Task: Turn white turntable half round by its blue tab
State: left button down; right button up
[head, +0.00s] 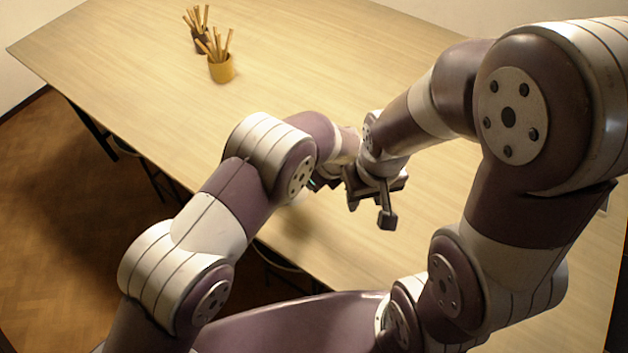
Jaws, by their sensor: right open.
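The white turntable does not show clearly; my arms cover the part of the table around their wrists. A small pale patch beside my left elbow may be its edge, but I cannot tell. A thin blue-green sliver shows near there, too small to name as the blue tab. My right gripper (372,207) is open, pointing down over the table's near part, with nothing seen between its fingers. My left arm reaches in from the left, and its gripper is mostly hidden behind the forearm and the right wrist; only dark bits show.
The wooden table (130,90) is bare between the cups and my arms. My two wrists are very close together. Dark stool-like shapes show below the near edge.

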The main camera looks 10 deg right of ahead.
dwell(0.5)
pick_arm(q)
jog(key=c, duration=1.1)
grip_release()
